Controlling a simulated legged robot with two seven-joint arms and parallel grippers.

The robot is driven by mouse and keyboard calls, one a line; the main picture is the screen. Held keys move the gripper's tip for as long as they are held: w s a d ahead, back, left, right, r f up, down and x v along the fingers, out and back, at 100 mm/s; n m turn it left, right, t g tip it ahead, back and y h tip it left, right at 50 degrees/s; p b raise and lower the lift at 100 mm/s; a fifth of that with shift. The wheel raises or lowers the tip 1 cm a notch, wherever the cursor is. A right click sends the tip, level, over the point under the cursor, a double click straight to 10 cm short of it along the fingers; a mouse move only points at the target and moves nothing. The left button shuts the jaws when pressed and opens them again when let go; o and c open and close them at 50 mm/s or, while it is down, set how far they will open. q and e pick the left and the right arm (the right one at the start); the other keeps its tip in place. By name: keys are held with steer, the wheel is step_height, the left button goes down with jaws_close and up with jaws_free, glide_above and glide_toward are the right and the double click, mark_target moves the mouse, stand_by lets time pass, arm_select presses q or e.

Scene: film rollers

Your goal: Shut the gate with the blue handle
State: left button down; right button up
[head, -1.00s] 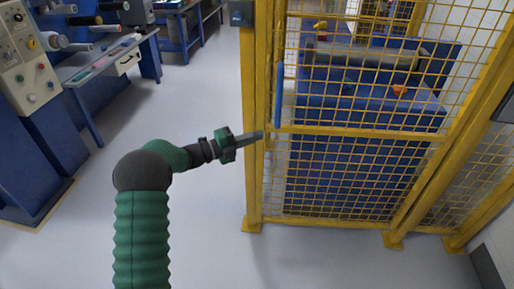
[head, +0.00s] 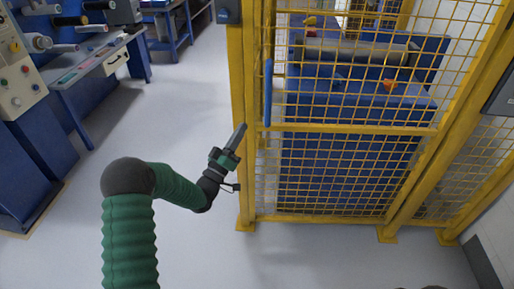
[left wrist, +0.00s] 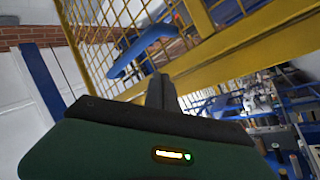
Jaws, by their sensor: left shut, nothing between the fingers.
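The gate (head: 350,129) is a yellow frame with wire mesh, beside a yellow post (head: 240,100). Its blue handle (head: 268,92) is a vertical bar near the gate's left edge. The gate's left edge looks close to the post; I cannot tell whether it is fully shut. My left gripper (head: 242,128) is shut and empty, its fingers pointing up in front of the post, below and left of the handle. In the left wrist view the blue handle (left wrist: 142,47) shows tilted beyond the shut fingers (left wrist: 160,92), apart from them. My right gripper is not in view.
A blue machine (head: 350,165) with a roller stands behind the mesh. A blue workbench (head: 95,70) with rollers and a control panel (head: 20,80) is at the left. The grey floor (head: 190,120) between bench and post is clear.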

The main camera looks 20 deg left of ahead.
arm_select(q)
step_height(320, 180, down, 4)
steer(key=d+n+g+y+b, duration=0.1)
steer(key=d+n+y, duration=0.2)
steer(key=n+y, duration=0.85)
steer(key=n+g+h+b, duration=0.15)
steer(key=n+g, duration=0.35)
steer(key=n, duration=1.8)
glide_toward(260, 139)
steer(key=b+x, duration=0.4)
steer(key=x, duration=0.2)
steer(key=shift+w+a+f, duration=0.1)
steer(key=shift+w+f, duration=0.05)
steer(key=shift+w, duration=0.3)
